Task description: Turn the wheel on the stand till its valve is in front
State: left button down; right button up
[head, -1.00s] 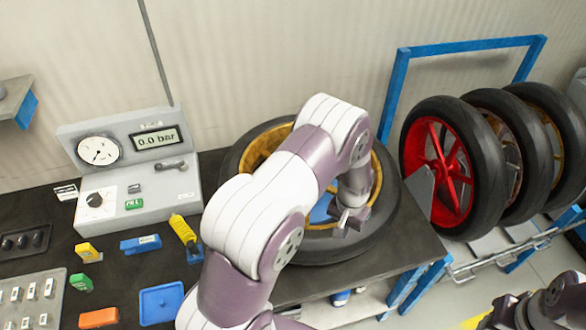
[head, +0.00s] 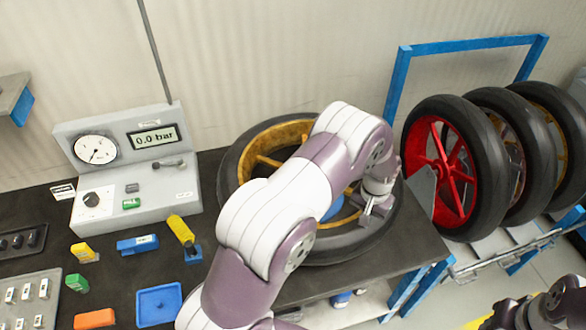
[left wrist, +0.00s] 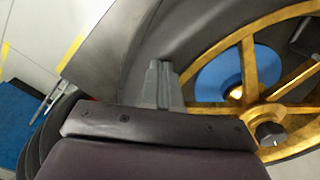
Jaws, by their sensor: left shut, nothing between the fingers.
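The wheel, with a black tyre (head: 235,165) and gold rim (head: 262,140), lies flat on the stand at the bench's right end. My left gripper (head: 372,212) is shut and empty, over the wheel's right side near the rim. Its fingers (left wrist: 162,85) show beside the tyre. My left arm hides much of the wheel. Part of my right arm shows at the lower right; its fingertips are unclear.
A grey gauge unit (head: 165,195) reading 0.0 bar stands left of the wheel. A yellow-handled tool (head: 181,230) and a blue tray (head: 160,303) lie before it. A rack (head: 400,85) with a red-rimmed wheel (head: 440,180) and others stands right.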

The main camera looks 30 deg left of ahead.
pick_arm(q)
jog(key=shift+w+d+f, duration=0.1)
jog(key=shift+w, duration=0.1)
notch_tip(320, 180, up, 6)
jog(key=p, duration=0.4)
